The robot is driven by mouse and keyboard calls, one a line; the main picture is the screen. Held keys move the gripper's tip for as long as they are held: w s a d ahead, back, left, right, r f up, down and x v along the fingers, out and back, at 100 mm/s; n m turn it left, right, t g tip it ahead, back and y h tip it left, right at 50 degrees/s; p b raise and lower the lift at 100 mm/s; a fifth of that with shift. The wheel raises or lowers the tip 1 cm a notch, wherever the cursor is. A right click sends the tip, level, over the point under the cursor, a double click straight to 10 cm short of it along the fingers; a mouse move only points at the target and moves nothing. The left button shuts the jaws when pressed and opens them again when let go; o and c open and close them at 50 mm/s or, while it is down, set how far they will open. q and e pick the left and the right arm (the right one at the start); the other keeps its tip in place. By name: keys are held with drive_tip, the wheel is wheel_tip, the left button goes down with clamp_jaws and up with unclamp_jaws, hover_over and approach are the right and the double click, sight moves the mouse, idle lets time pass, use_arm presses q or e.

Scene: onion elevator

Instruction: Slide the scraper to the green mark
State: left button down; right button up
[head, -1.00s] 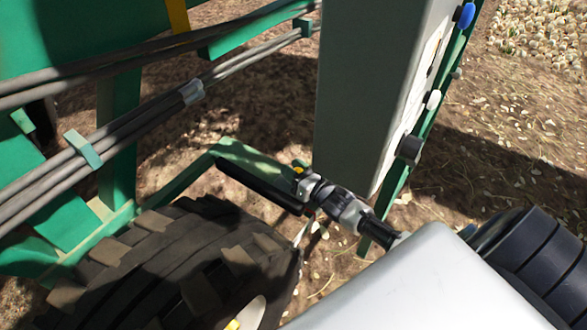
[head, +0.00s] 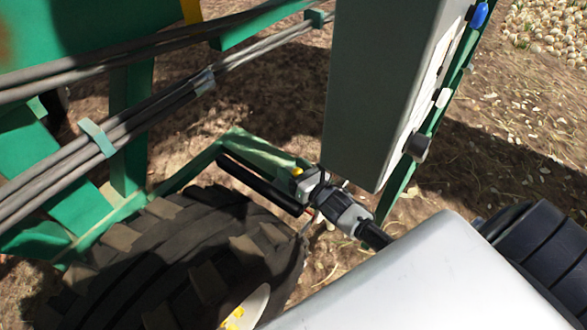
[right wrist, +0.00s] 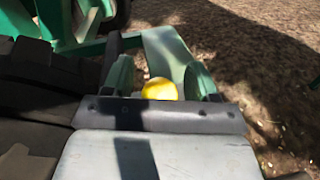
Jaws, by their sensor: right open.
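A round yellow knob (head: 297,171) sits by the green frame, next to the tyre; it also shows in the right wrist view (right wrist: 160,89). A dark bar (head: 258,183) runs alongside the green frame near it. I cannot tell which of these parts belong to the scraper. My right gripper (head: 307,186) is close to the knob, reaching in from the lower right. In the right wrist view its open fingers (right wrist: 161,76) stand to either side of the knob; contact cannot be told. No separate green mark can be made out among the green parts. My left gripper is out of view.
A large ribbed tyre (head: 185,255) lies just left of my right gripper. A tall grey box (head: 375,90) stands above and behind it, with knobs along a green post. Cables (head: 150,105) cross at upper left. Dry soil lies open at right.

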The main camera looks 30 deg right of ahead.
drive_tip(key=shift+s, duration=0.1)
drive_tip(key=s+d, duration=0.2)
drive_tip(key=s, duration=0.8)
drive_tip(key=shift+s, duration=0.25)
